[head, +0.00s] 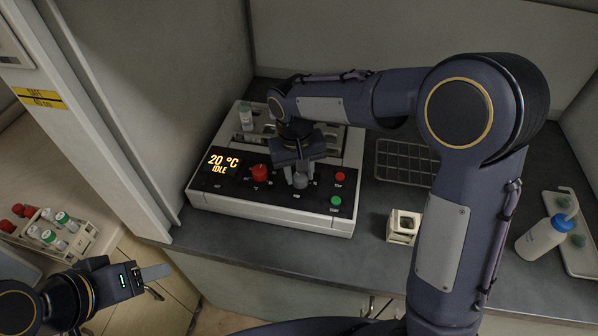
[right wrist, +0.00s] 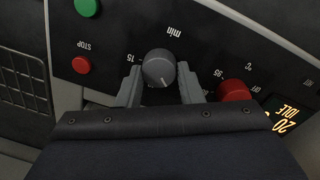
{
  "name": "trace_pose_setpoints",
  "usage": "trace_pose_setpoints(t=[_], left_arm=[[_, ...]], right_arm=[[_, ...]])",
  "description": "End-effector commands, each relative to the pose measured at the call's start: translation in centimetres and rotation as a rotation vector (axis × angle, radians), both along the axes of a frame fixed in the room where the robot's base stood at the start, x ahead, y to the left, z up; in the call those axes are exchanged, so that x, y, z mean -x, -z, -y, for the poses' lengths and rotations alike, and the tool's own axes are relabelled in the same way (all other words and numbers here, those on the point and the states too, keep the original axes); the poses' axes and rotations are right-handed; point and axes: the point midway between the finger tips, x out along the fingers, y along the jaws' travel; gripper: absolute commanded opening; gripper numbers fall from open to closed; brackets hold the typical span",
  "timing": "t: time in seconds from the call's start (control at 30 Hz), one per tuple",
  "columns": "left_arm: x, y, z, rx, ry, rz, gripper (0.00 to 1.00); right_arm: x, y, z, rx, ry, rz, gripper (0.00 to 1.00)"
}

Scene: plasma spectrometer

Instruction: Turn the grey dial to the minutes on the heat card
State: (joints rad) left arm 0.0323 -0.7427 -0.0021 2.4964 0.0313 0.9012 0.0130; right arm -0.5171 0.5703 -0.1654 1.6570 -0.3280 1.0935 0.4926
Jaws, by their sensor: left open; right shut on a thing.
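The grey dial (head: 300,181) sits on the dark front panel of the white heating device (head: 270,222). In the right wrist view the grey dial (right wrist: 158,66) is between the two fingers of my right gripper (right wrist: 160,85), which is shut on it. A "min" label and the number 15 are beside it; a light mark on its face points towards my gripper's palm. The display (head: 223,163) reads 20 °C IDLE. My left gripper (head: 155,282) is open and empty, low at the left, away from the device. I cannot make out a heat card.
A red dial (head: 260,172) is left of the grey one; a red STOP button (head: 339,176) and green START button (head: 336,200) are right. A capped vial (head: 246,118) stands in the device. A small white holder (head: 403,227), wire rack (head: 405,162) and blue-capped bottle (head: 543,236) are to the right.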

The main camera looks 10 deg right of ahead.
Motion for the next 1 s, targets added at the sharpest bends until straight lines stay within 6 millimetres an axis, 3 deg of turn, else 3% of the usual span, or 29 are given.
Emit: trace_pose_setpoints(t=[0.6,1.0], left_arm=[[0.00,-0.05,0.00,0.000,0.000,0.000,0.56],[0.00,-0.28,0.00,0.000,0.000,0.000,0.56]], right_arm=[[-0.13,-0.14,0.21,0.000,0.570,0.003,0.10],[-0.12,-0.15,0.28,-0.001,0.805,0.003,0.10]])
